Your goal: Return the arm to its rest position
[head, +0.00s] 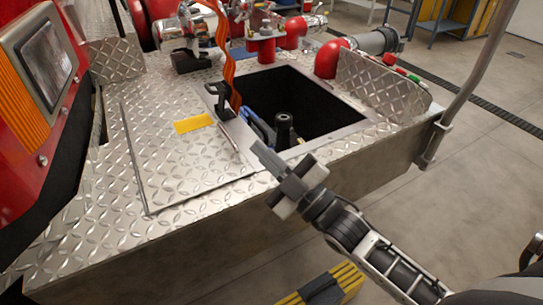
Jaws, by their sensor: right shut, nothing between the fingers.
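My right gripper (264,153) is at the end of my right arm, which comes in from the lower right. It is shut and empty. In the picture its tip lies over the front edge of the square opening (340,95) in the diamond-plate bumper deck (90,215). I cannot tell whether the tip touches the deck. A dark nozzle-like part (284,128) and a blue item (258,126) show inside the opening, partly hidden by its rim. My left gripper is not in view.
A hatch lid (180,170) with a yellow label lies left of the opening. Red fittings (330,60) and pipes stand behind it. A grey pole (470,85) rises at the right. A yellow-black step (335,285) is below. Open floor lies to the right.

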